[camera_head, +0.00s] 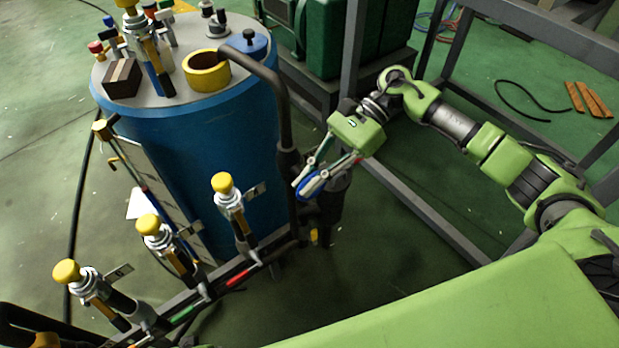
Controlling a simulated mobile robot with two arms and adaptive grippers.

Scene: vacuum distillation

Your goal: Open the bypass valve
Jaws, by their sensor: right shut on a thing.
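My right gripper (301,189), on the green arm from the right, is shut on a blue valve handle (313,188). The handle sits beside the dark vertical pipe (285,125), to the right of the blue tank (190,150). The fingers hide part of the handle, and how far it is turned cannot be told. No label shows which valve is the bypass valve. My left gripper is not in view.
Several yellow-capped valves (222,183) stand on a pipe run at lower left. A yellow ring (207,70) and small fittings are on the tank lid. A grey frame (350,60) stands behind my right arm. Cables and orange pieces (590,98) lie on the green floor.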

